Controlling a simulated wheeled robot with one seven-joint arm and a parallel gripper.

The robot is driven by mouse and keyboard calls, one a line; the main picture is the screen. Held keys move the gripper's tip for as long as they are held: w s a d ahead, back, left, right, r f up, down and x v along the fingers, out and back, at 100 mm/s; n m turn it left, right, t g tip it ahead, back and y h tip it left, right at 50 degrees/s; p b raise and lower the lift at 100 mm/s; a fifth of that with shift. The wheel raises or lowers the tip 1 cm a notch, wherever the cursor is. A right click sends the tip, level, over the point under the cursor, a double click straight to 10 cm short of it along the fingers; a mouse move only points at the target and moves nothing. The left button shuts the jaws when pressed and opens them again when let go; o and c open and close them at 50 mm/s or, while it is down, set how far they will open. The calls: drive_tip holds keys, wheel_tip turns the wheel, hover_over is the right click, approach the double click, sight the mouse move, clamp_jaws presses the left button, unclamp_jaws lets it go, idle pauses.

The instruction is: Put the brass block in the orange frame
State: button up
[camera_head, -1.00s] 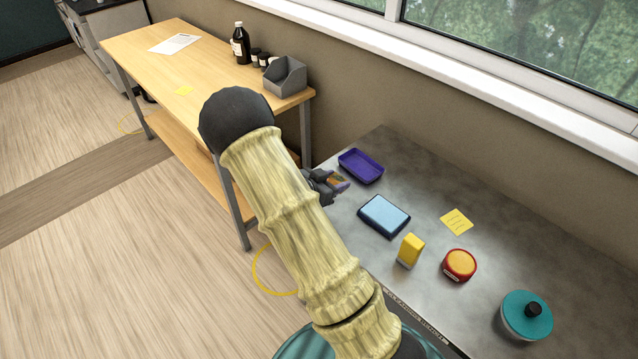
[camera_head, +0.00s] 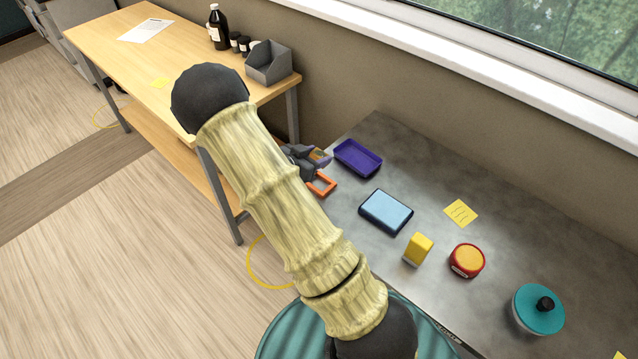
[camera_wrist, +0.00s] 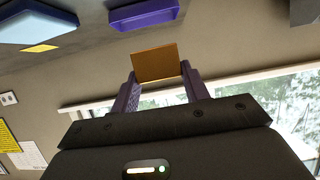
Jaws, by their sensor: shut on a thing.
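My gripper (camera_head: 318,157) is shut on the brass block. In the wrist view the brass block (camera_wrist: 154,64) is a flat brownish-gold piece between the two purple fingers of my gripper (camera_wrist: 158,85). In the head view the orange frame (camera_head: 322,184) lies at the left edge of the grey table, just below my gripper and partly hidden behind my sleeved arm. The block is held above the surface, apart from the frame, beyond it toward the purple tray.
A purple tray (camera_head: 358,158) is just right of my gripper. A blue box (camera_head: 386,211), a yellow block (camera_head: 418,249), a red round tin (camera_head: 466,260) and a teal lidded pot (camera_head: 538,308) stand on the grey table (camera_head: 500,262). A wooden bench (camera_head: 160,60) is at left.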

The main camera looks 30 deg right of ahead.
drive_tip(key=shift+w+f+p, duration=0.1)
drive_tip(key=shift+f+p, duration=0.4)
drive_tip(key=shift+f, duration=2.35)
drive_tip(key=shift+f+p, duration=0.45)
drive_tip(key=shift+f, duration=1.65)
drive_tip(key=shift+f, duration=0.15)
drive_tip(key=o, duration=1.3)
